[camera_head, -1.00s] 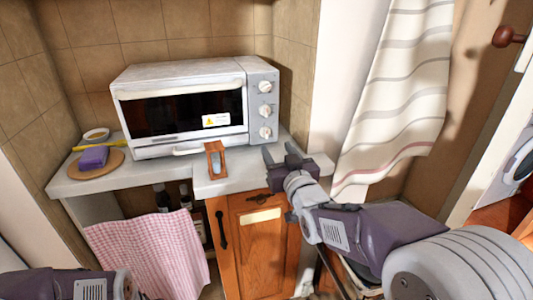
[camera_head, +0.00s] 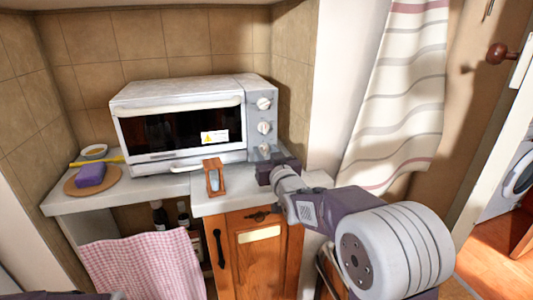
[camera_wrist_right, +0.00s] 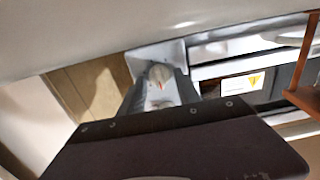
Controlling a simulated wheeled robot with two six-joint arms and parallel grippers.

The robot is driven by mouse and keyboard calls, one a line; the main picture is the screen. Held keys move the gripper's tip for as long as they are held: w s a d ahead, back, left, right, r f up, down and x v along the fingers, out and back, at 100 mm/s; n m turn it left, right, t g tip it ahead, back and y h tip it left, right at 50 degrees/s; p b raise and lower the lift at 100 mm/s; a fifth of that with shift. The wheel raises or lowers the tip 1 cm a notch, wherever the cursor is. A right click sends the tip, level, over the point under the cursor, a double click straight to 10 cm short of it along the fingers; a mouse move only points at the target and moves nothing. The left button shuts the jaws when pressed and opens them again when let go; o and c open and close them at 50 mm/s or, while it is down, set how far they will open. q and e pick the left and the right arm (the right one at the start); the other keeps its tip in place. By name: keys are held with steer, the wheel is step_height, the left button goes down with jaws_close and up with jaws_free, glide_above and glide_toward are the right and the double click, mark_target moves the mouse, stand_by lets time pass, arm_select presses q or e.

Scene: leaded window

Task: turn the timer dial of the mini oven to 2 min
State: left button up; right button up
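The white mini oven (camera_head: 160,113) stands on the counter with its door shut. Its grey right-hand panel carries a top dial (camera_head: 264,103), a middle dial (camera_head: 264,128) and a bottom dial (camera_head: 264,150). Their scales are too small to read. My right gripper (camera_head: 268,168) is just in front of and below the bottom dial, partly covering the panel's lower end. Its fingers cannot be told apart. In the right wrist view one dial (camera_wrist_right: 158,75) with a red mark shows beyond the dark gripper body. My left gripper is out of view.
A wooden-framed hourglass (camera_head: 214,178) stands on the counter, left of my right gripper. A purple sponge (camera_head: 90,175) lies on a round board at the left. A tiled wall closes in beside the panel, and a striped curtain (camera_head: 400,100) hangs at the right.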

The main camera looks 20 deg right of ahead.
jaws_close()
steer(key=m+b, duration=0.1)
steer(key=m, duration=0.3)
steer(key=shift+m, duration=0.3)
steer(key=m+b, duration=0.1)
steer(key=m, duration=0.4)
steer(key=shift+d+m, duration=0.1)
steer(key=shift+m, duration=0.3)
